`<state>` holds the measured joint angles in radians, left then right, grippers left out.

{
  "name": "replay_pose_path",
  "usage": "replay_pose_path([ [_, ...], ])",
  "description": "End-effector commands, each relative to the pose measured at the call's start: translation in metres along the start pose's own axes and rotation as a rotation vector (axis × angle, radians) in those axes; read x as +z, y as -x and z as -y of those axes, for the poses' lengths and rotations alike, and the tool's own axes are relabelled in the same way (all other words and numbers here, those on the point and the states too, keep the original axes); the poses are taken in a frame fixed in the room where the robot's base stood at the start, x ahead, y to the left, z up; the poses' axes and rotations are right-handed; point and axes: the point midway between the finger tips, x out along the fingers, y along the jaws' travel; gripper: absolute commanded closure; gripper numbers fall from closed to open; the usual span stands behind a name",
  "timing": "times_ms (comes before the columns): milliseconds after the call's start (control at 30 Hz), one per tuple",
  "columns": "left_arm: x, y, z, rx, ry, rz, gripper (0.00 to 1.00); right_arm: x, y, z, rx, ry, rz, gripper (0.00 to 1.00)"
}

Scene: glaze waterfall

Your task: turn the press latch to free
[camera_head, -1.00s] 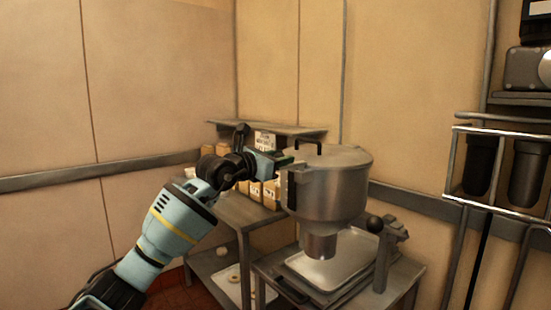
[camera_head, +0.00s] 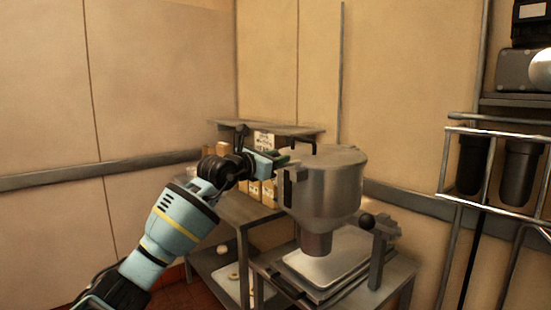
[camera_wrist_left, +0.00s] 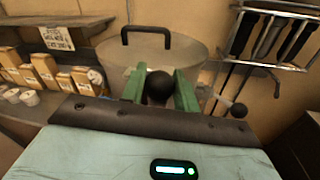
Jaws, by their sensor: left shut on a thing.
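A large metal hopper (camera_head: 335,190) stands above a metal stand, with a dark bracket (camera_head: 289,188) on its left side. My left gripper (camera_head: 280,158) is at the hopper's upper left side. In the left wrist view its two green fingers (camera_wrist_left: 159,88) are closed around a black ball knob (camera_wrist_left: 158,85), with the hopper (camera_wrist_left: 185,52) right behind it. The fingers and hand hide what the knob is fixed to, so I cannot tell the latch's position. A second black knob (camera_head: 367,221) sits on a lever at the stand's right. My right gripper is out of view.
A metal shelf (camera_head: 265,129) with cartons (camera_head: 269,193) and a paper sign (camera_head: 264,141) stands behind my left gripper. A tray (camera_head: 340,262) lies under the hopper. A rail rack with dark canisters (camera_head: 521,170) is on the right wall. The left wall side is clear.

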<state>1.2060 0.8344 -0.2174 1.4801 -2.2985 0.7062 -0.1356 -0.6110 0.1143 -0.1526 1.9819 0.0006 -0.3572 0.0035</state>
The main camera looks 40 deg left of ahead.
Motion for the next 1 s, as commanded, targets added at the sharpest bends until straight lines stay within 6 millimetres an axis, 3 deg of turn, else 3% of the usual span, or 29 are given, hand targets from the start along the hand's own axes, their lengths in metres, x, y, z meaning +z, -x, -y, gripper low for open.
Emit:
replay_pose_path([
  [33,0.001,0.0,0.0,0.0,0.001,0.003,0.69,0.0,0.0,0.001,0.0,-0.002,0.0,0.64],
  [200,0.001,0.0,0.0,0.0,0.001,0.002,0.5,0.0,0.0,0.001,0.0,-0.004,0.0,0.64],
  [567,-0.001,0.005,-0.001,0.001,-0.001,0.0,0.5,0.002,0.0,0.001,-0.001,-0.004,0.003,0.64],
  [1000,-0.004,0.058,0.001,0.0,-0.003,-0.003,0.5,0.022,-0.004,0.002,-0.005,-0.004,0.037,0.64],
])
